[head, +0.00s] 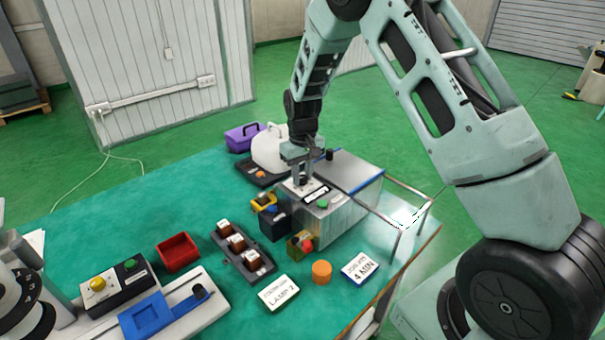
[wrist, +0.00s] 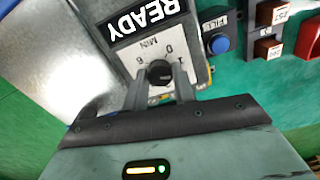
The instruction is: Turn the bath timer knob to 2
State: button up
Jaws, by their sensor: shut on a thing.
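The bath timer knob (wrist: 159,74) is a small black round knob on a white dial plate (wrist: 139,52). The marks 0, 1, 6 and MIN are readable on the plate in the wrist view; the other marks are hidden by my fingers. The pointer's direction is not clear. My gripper (wrist: 160,82) has its two fingers on either side of the knob, shut on it. In the head view my gripper (head: 302,181) points down onto the front top of the metal tank box (head: 336,219), hiding most of the knob.
A black READY label (wrist: 146,22) lies beside the dial. A blue FILL button (wrist: 219,44) is nearby. A green button (head: 322,203) sits on the box. A metal rail (head: 398,186) stands right of it. A white jug (head: 268,150) stands close behind.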

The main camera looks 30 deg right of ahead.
aim_at(302, 177)
jog(key=m, duration=0.5)
jog(key=shift+r, duration=0.1)
jog(key=shift+w, duration=0.1)
dwell(0.4)
jog(key=o, duration=1)
notch_tip(302, 177, up, 17)
jog(key=b, duration=0.2)
jog(key=shift+r, duration=0.2)
